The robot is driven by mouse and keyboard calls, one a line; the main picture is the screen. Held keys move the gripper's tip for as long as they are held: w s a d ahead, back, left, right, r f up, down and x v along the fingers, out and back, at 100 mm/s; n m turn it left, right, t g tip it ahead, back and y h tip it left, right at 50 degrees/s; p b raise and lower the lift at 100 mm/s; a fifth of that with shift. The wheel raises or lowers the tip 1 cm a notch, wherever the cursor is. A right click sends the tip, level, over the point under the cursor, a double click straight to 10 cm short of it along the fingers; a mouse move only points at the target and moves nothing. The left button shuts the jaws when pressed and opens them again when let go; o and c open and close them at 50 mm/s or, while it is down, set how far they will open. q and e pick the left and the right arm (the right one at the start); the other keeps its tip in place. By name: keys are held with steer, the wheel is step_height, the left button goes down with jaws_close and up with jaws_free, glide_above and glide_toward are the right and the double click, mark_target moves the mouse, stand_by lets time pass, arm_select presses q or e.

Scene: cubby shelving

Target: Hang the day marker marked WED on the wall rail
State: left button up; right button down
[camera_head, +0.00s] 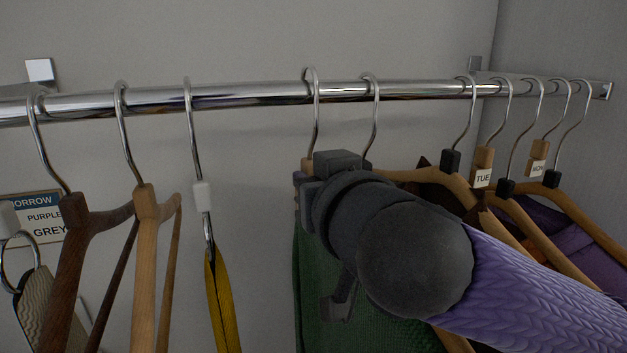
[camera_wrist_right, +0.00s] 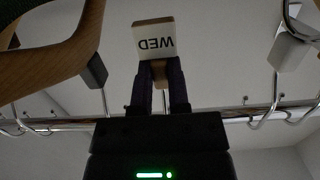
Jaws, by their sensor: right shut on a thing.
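The WED day marker (camera_wrist_right: 154,40) is a small wooden block with a white face; its letters show upside down in the right wrist view. My right gripper (camera_wrist_right: 161,76) is shut on its wooden neck. In the head view the gripper is mostly hidden behind my dark wrist, close below the wall rail (camera_head: 250,93). A metal hook (camera_head: 314,118) with a wooden piece under it rises from the gripper to the rail; its top loops slightly above the rail, and I cannot tell whether it rests on it. My left gripper is not in view.
A dark-topped hanger with a green garment (camera_head: 310,275) hangs right beside my gripper. TUE (camera_head: 483,176) and MON (camera_head: 537,168) markers hang among hangers at the right. A yellow item (camera_head: 222,300) and wooden hangers (camera_head: 146,260) hang at the left. The rail between the yellow item's hook and my gripper is free.

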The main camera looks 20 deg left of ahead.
steer(key=c, duration=0.5)
jaws_free()
steer(key=shift+c, duration=0.2)
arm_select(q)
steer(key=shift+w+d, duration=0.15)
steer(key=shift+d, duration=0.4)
